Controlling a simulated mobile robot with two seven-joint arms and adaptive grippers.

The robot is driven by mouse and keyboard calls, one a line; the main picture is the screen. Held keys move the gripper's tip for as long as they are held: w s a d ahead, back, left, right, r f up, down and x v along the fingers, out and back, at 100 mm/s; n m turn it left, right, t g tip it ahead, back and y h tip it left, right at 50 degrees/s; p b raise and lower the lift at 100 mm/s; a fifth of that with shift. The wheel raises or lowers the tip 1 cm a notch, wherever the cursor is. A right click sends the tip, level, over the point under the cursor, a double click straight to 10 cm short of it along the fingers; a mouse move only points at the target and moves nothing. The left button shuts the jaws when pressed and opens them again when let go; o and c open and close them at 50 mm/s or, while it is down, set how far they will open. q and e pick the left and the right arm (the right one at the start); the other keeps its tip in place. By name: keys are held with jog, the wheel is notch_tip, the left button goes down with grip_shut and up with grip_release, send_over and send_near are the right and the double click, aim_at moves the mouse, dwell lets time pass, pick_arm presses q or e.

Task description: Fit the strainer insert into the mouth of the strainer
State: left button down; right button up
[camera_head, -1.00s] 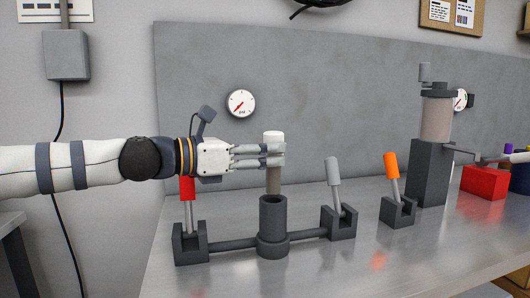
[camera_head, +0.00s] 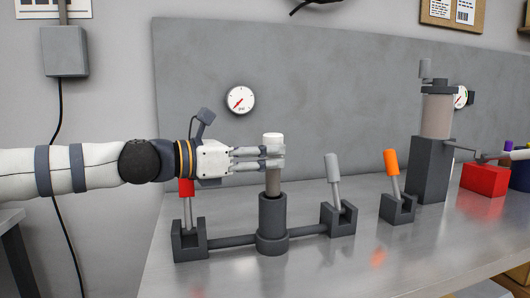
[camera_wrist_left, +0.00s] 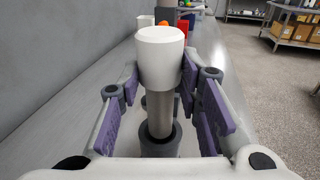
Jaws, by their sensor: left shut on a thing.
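The strainer insert is a beige-brown rod with a white cap (camera_head: 273,139); it is upright. The strainer (camera_head: 273,222) is a dark grey upright tube in the middle of a pipe. The insert's lower end reaches the strainer's mouth and seems to be inside it; its tip is hidden. In the left wrist view the cap (camera_wrist_left: 160,52) stands between the finger pads, above the strainer's dark rim (camera_wrist_left: 160,146).
Valves with a red handle (camera_head: 187,188), a grey handle (camera_head: 332,168) and an orange handle (camera_head: 391,163) stand on the metal bench. A tall dark pedestal with a cylinder (camera_head: 436,115) and a red block (camera_head: 484,179) are farther right. A gauge (camera_head: 240,99) is on the back panel.

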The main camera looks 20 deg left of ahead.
aim_at(267, 187)
pick_arm(q)
jog(key=shift+f+b, duration=0.75)
jog(key=shift+f, duration=1.05)
pick_arm(e)
jog(key=shift+s+f+g, duration=0.3)
jog(key=shift+s+f, duration=0.5)
jog(key=shift+f, duration=0.1)
pick_arm(q)
jog(key=shift+f, duration=0.35)
pick_arm(e)
jog(key=shift+s+f, duration=0.15)
pick_arm(q)
jog(key=shift+f+b, duration=0.8)
jog(key=shift+f, duration=0.45)
pick_arm(e)
jog(key=shift+s+f+g, duration=0.3)
jog(key=shift+s+f, duration=0.3)
jog(key=shift+f, duration=0.1)
pick_arm(q)
jog(key=shift+r+p, duration=2.1)
jog(key=shift+r, duration=1.5)
pick_arm(e)
jog(key=w+r+t, duration=0.1)
jog(key=w+r, duration=0.3)
jog(key=shift+w+r+t, duration=0.2)
jog(key=shift+r+t, duration=0.1)
jog(key=shift+r, duration=0.1)
jog(key=shift+w+r, duration=0.25)
pick_arm(q)
jog(key=shift+f, duration=0.15)
